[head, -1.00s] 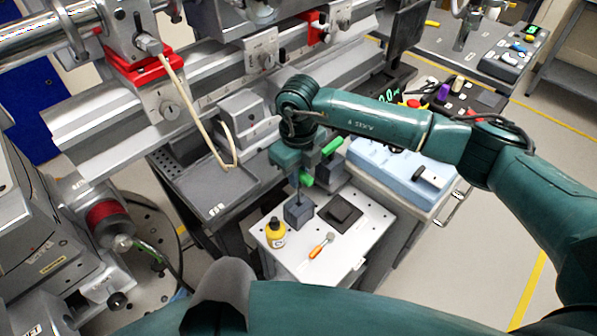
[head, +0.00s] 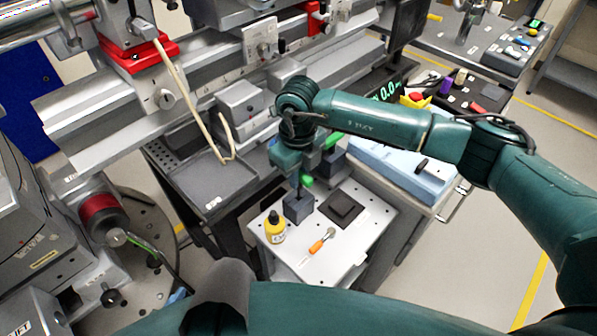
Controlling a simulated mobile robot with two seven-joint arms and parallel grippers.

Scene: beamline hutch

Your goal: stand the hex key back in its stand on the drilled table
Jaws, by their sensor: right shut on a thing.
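The drilled table (head: 345,240) is a small white plate with holes, low in the middle of the head view. The hex key's stand (head: 298,208) is a dark grey block near its back left edge. My right gripper (head: 302,178), with green fingers, is right above the stand and shut on the hex key (head: 299,188). Only a short, thin dark length of the key shows, pointing down at the top of the block. I cannot tell whether its lower end is inside the block or just above it. My left gripper is not in view.
A yellow bottle (head: 275,228) stands left of the stand. A dark square pad (head: 341,208) lies to its right, and an orange-handled tool (head: 321,241) lies in front. A grey tray (head: 218,180) is at the left, with a cream cable hanging over it. A light blue case (head: 395,165) is behind right.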

